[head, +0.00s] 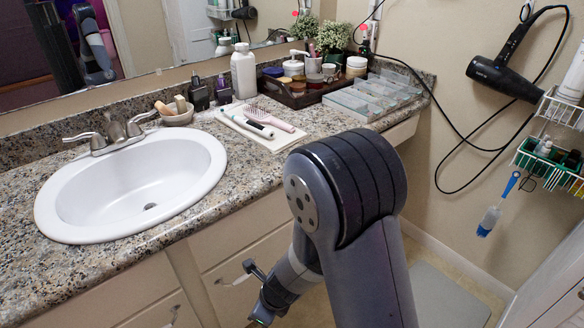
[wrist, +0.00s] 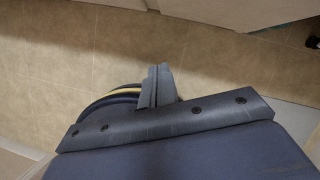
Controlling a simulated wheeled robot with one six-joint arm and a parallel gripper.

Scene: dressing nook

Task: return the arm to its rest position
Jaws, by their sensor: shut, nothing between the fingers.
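My gripper (wrist: 157,72) shows in the wrist view as two grey fingers pressed together, with nothing between them. Floor tiles lie beyond the fingertips. In the head view my bent arm fills the lower middle, in front of the counter. Its lower end hangs below counter height beside the cabinet front, and the fingers cannot be made out there.
A granite counter (head: 200,237) with a white sink (head: 80,214) is on the left. A tray (head: 312,97), clear organizer (head: 366,97) and hairbrush (head: 268,119) lie on it. A hair dryer (head: 500,74) and wire basket (head: 552,165) hang at right. Floor (head: 490,297) shows at lower right.

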